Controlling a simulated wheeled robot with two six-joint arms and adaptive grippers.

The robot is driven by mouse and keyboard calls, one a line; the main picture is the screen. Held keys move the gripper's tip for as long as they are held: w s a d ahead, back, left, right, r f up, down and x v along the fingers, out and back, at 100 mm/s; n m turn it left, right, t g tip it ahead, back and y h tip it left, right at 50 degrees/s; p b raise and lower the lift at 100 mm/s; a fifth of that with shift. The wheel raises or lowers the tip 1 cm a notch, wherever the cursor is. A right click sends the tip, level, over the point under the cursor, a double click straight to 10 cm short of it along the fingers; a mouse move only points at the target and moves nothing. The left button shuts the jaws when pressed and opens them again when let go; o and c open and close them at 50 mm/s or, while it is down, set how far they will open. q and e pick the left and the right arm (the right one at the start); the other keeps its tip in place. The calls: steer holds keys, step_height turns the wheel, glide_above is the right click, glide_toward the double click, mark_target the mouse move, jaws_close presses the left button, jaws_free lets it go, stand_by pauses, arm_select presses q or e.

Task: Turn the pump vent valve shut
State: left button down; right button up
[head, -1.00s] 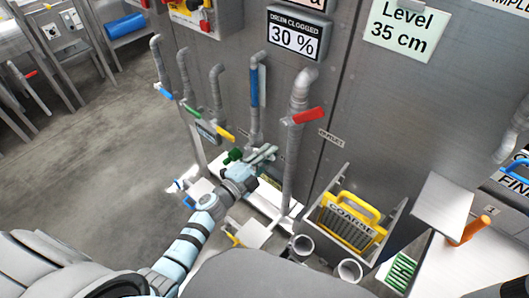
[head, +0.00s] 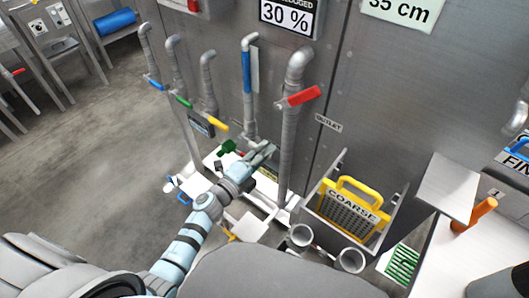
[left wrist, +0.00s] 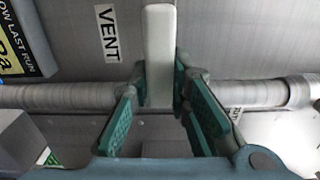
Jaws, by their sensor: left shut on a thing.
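The pump vent valve's handle is a pale grey flat lever (left wrist: 159,50) in the left wrist view, beside a "VENT" label (left wrist: 109,33). It stands upright in that picture, across a grey horizontal pipe (left wrist: 60,96). My left gripper (left wrist: 160,74) is shut on this lever, one green-padded finger on each side. In the head view my left gripper (head: 263,154) is low at the machine's wall, near the foot of the pipe with the blue sleeve. The lever cannot be made out there. My right gripper is not in view.
A thick pipe with a red handle (head: 298,97) rises just right of my left gripper. A green valve handle (head: 226,147) is just left of it. Blue, green and yellow handled pipes stand further left. A yellow "COARSE" screen (head: 352,208) sits right. Open floor (head: 90,170) lies left.

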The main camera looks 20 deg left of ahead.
arm_select(q)
steer(key=shift+f, duration=0.1)
steer(key=c, duration=1.5)
jaws_free()
steer(key=v, duration=1.2)
